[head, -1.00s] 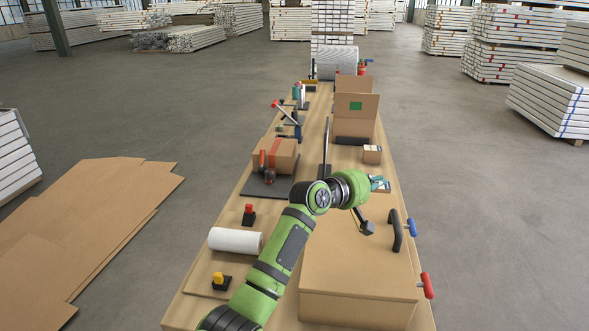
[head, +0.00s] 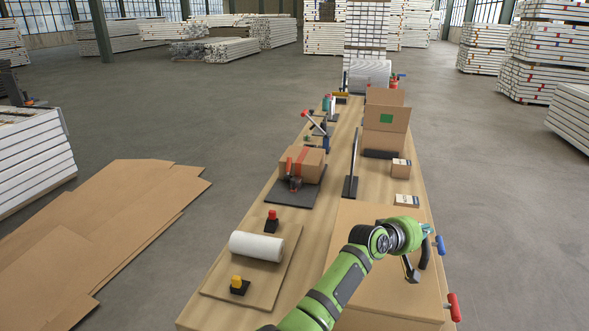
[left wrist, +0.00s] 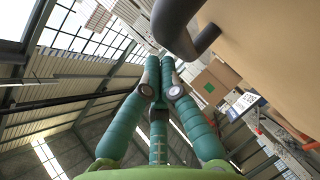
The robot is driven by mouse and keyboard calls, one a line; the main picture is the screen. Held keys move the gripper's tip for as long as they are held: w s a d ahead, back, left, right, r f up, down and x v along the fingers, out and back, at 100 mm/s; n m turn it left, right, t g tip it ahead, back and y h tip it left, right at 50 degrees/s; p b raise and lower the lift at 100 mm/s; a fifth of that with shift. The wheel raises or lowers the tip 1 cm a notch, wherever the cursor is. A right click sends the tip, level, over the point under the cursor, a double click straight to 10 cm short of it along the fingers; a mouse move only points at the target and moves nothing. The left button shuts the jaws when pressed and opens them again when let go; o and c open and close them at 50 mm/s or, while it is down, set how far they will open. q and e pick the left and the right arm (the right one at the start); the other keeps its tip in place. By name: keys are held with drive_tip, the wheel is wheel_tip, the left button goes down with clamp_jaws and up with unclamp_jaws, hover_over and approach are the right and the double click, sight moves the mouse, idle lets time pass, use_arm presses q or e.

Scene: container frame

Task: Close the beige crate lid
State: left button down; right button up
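The beige crate (head: 385,322) stands at the near right end of the table in the head view. Its broad, flat lid (head: 370,213) lies on top and looks level; I cannot tell whether it is fully seated. A black handle (head: 424,254) rises from the lid's right side, and it shows large at the top of the left wrist view (left wrist: 186,32). My left gripper (head: 412,272) is over the lid, close beside the handle. My right gripper is out of view.
A blue-handled part (head: 440,245) and a red-handled part (head: 454,307) stick out along the crate's right side.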

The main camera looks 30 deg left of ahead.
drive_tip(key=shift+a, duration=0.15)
use_arm(q)
drive_tip(key=shift+s+a+r, duration=0.15)
drive_tip(key=shift+s+a, duration=0.05)
drive_tip(key=shift+s, duration=0.2)
drive_tip(key=v, duration=1.1)
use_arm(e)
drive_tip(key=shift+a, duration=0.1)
